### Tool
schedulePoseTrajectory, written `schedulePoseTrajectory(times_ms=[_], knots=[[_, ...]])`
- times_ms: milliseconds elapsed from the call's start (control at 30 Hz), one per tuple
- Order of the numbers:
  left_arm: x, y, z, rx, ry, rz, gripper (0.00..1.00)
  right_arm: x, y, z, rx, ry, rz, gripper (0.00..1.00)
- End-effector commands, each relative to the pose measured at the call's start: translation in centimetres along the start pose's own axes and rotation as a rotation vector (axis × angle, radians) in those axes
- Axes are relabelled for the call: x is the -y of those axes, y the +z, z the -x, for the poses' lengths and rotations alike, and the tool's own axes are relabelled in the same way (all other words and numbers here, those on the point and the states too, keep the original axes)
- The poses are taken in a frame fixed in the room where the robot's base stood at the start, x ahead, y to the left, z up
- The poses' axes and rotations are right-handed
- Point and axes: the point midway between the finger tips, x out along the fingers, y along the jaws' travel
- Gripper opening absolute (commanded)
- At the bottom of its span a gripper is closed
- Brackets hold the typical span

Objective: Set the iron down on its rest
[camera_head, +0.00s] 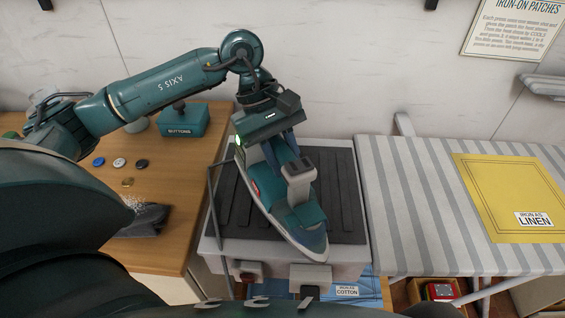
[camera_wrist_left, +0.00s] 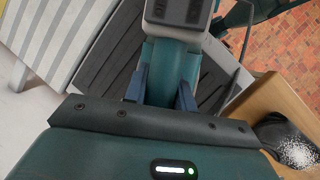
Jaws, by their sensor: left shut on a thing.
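The iron (camera_head: 293,218) is teal and grey, and it shows over the dark ribbed rest (camera_head: 338,190) in the head view. My left gripper (camera_head: 279,150) is shut on the iron's handle from above. In the left wrist view the two fingers (camera_wrist_left: 160,88) lie on either side of the teal handle (camera_wrist_left: 168,65). The ribbed rest (camera_wrist_left: 108,62) shows beneath and beside the iron there. I cannot tell whether the iron's sole touches the rest. My right gripper is not in view.
A striped ironing board (camera_head: 405,190) with a yellow cloth (camera_head: 510,190) stands to the right. A wooden table (camera_head: 175,185) on the left holds a teal buttons box (camera_head: 182,120), several loose buttons and a dark cloth piece (camera_head: 146,220). A thin bar (camera_head: 212,205) rises at the rest's left edge.

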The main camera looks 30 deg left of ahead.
Motion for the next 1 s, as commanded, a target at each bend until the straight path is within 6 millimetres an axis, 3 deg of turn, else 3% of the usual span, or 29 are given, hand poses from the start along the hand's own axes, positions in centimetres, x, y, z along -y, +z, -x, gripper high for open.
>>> schedulePoseTrajectory(times_ms=[600, 1000], knots=[[-2.0, -3.7, 0.8, -0.161, 0.332, 0.758, 0.0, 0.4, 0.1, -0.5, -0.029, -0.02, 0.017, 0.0], [-2.5, -4.6, 1.3, -0.202, 0.414, 0.959, 0.0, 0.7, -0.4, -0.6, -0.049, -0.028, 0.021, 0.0]])
